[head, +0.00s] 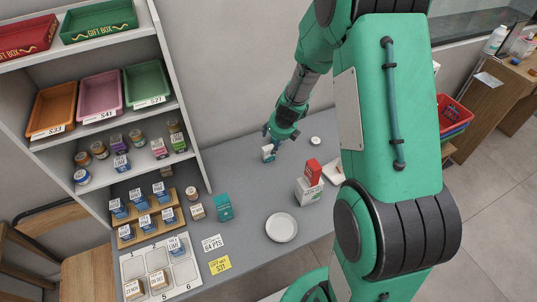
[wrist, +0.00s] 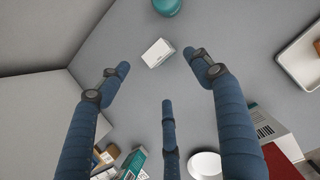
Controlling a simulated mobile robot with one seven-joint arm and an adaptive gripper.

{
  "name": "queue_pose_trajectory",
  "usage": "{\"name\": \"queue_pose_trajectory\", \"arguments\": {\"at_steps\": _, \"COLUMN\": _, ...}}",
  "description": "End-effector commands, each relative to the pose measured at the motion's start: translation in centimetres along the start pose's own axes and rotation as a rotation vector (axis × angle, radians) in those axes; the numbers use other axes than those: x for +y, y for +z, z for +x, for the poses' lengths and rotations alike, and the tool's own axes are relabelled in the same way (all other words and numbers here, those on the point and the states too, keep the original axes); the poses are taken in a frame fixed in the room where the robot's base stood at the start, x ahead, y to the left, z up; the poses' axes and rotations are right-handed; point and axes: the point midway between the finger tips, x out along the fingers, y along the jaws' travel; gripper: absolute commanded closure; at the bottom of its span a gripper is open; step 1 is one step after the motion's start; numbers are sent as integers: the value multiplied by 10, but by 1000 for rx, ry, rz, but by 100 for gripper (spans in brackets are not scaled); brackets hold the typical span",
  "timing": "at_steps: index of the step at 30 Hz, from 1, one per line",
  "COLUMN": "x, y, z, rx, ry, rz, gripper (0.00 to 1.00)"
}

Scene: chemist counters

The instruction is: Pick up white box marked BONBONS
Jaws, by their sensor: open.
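A small white box (wrist: 158,53) lies on the grey counter in the wrist view, just ahead of my gripper's spread fingers. No marking can be read on its visible faces, so I cannot confirm BONBONS. In the head view a small white box (head: 268,153) with a blue patch shows right at my gripper (head: 273,141), partly covered by the fingers. My gripper's blue fingers (wrist: 158,75) are open and apart, with the box between and beyond the tips. I see no finger closed on it.
A red box (head: 313,173) stands with a white-green box (head: 307,191) right of my gripper, near a white tray (head: 333,174). A white plate (head: 282,228) and teal box (head: 223,207) are nearer. Shelves (head: 190,130) stand left. The counter around the small box is mostly clear.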

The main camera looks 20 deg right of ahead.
Motion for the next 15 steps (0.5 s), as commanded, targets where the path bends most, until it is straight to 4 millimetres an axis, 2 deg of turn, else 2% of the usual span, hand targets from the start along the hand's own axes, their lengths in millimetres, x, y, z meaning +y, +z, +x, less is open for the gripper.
{"name": "queue_pose_trajectory", "arguments": {"at_steps": 5, "x": 0, "y": -1, "z": 14, "rx": 1, "ry": 1, "rz": -1, "gripper": 35}}
{"name": "queue_pose_trajectory", "arguments": {"at_steps": 15, "x": 1, "y": -1, "z": 65, "rx": 1, "ry": 0, "rz": -2, "gripper": 35}}
